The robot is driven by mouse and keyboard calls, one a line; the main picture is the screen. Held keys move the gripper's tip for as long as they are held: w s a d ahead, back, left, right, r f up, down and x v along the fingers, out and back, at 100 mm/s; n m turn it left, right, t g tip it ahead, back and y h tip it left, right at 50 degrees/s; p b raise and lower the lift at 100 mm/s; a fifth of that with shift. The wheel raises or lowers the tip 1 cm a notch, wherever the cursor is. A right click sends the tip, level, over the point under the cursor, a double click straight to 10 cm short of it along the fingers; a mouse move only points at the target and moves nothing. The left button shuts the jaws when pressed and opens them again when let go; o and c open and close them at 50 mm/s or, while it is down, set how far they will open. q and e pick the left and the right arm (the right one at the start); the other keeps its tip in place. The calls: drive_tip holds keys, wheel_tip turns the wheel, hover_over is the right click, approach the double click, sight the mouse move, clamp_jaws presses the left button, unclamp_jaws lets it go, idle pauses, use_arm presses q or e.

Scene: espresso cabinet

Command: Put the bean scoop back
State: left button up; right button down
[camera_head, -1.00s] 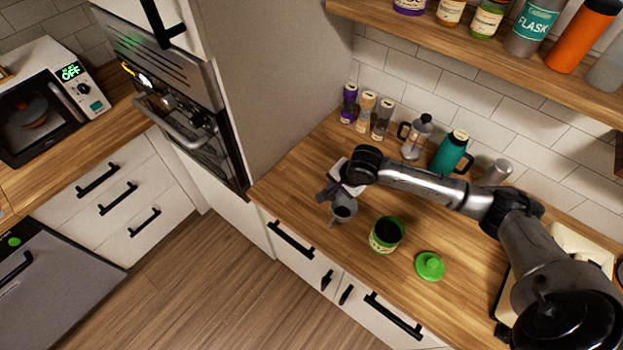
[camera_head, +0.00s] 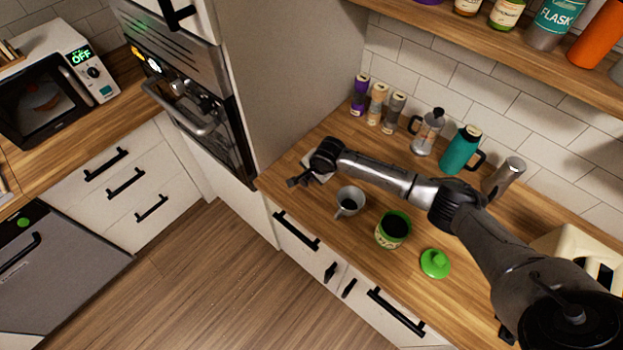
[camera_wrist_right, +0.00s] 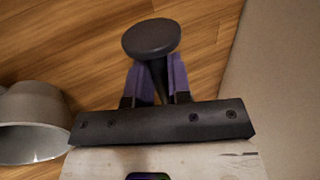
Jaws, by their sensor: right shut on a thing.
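My right gripper (camera_head: 303,180) is at the left part of the counter, near the tall cabinet side. In the right wrist view its purple-padded fingers (camera_wrist_right: 157,85) are shut on the dark stem of the bean scoop (camera_wrist_right: 151,38), whose dark round end faces the camera. The scoop is too small and dark to make out in the head view. A grey mug (camera_head: 349,200) stands to the right of the gripper; it also shows in the right wrist view (camera_wrist_right: 30,120). An open green canister (camera_head: 392,231) with dark contents stands further right. My left gripper is not in view.
A green lid (camera_head: 435,264) lies beside the canister. Spice jars (camera_head: 378,104), a moka pot (camera_head: 427,132), a teal flask (camera_head: 461,150) and a metal cylinder (camera_head: 503,178) stand along the back wall. The tall cabinet (camera_head: 285,85) bounds the left.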

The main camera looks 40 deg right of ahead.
sight(311, 185)
wheel_tip(311, 185, down, 3)
drive_tip(key=shift+f, duration=0.1)
drive_tip(key=shift+f, duration=0.15)
drive_tip(key=c, duration=1.1)
unclamp_jaws()
drive_tip(key=shift+o, duration=0.2)
